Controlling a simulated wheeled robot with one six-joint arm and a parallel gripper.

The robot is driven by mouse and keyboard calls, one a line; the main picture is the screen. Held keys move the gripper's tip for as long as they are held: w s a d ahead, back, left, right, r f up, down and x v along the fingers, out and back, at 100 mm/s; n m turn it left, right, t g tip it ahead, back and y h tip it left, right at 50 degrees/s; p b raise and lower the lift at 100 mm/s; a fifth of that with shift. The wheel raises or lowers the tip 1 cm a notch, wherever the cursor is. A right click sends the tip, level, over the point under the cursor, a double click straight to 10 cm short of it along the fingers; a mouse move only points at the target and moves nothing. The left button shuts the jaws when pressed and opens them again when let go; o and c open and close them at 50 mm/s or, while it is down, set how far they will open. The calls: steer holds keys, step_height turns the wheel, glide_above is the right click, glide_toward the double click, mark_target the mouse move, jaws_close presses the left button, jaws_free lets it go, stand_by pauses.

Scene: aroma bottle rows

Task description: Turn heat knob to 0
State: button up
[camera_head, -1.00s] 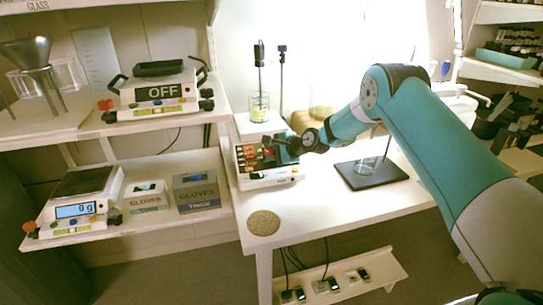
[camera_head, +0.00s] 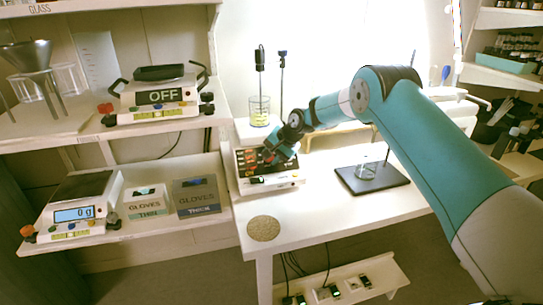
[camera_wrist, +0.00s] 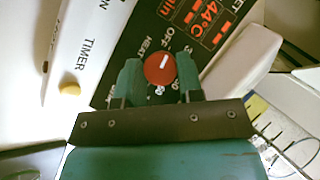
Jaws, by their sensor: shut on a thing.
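The heat knob (camera_wrist: 160,68) is round and red, with a short white mark pointing almost straight up in the wrist view. It sits on a dark panel between the printed words HEAT and OFF and some numbers. The panel belongs to a white hotplate (camera_head: 272,183) on the table in the head view. A red display (camera_wrist: 207,18) on it seems to read 44°C. My gripper (camera_wrist: 160,82) has one teal finger on each side of the knob and is shut on it. In the head view my gripper (camera_head: 277,157) hides part of the panel.
A yellow timer button (camera_wrist: 70,89) is at the left of the wrist view. A dark stand base (camera_head: 372,179) with a beaker is to the right; a cork mat (camera_head: 263,228) lies in front.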

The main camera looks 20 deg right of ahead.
steer(key=shift+n, duration=0.3)
steer(key=o, duration=0.9)
steer(key=v, duration=1.1)
steer(key=b+v, duration=0.1)
steer(key=v, duration=0.5)
steer(key=shift+a+r, duration=0.2)
steer(key=shift+r, duration=0.15)
